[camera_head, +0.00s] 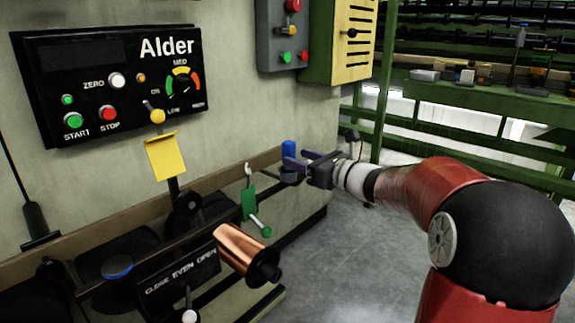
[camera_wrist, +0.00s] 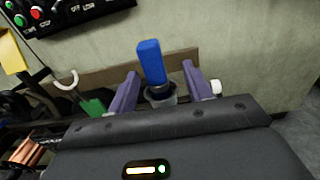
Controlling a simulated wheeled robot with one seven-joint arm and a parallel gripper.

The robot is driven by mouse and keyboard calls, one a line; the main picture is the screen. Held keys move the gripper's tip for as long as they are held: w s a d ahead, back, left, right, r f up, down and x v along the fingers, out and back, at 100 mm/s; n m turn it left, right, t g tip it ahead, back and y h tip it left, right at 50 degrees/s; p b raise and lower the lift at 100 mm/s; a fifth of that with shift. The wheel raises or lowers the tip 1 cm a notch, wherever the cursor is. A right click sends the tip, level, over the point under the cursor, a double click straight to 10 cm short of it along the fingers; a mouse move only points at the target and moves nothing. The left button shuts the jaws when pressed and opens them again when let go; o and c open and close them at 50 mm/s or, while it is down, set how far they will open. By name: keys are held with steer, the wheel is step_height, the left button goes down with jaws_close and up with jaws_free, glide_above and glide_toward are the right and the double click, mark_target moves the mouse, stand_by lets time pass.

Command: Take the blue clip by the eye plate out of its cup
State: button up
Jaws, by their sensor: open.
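The blue clip (camera_wrist: 151,61) stands upright in a dark grey cup (camera_wrist: 161,97) in the wrist view. In the head view the blue clip (camera_head: 288,149) shows by the wall, with the cup (camera_head: 289,177) below it. My gripper (camera_wrist: 159,76) is open, its two purple fingers on either side of the clip, with gaps between fingers and clip. In the head view my gripper (camera_head: 298,158) reaches in from the right at the clip. A white hook (camera_head: 248,170), perhaps the eye plate's, stands above a green plate (camera_head: 249,202) left of the cup.
The black Alder control panel (camera_head: 110,82) is on the wall at the left. A yellow tag (camera_head: 161,157) stands below it. A copper spool (camera_head: 241,248) juts out in front, left of my gripper. A grey switch box (camera_head: 283,38) is above. The floor (camera_head: 340,245) is clear.

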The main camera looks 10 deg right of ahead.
mark_target(283, 154)
steer(key=x, duration=0.5)
steer(key=shift+a+f+b, duration=0.1)
steer(key=shift+a+b, duration=0.25)
steer(key=shift+a, duration=0.15)
jaws_close()
step_height(283, 154, up, 20)
steer(key=p, duration=0.6)
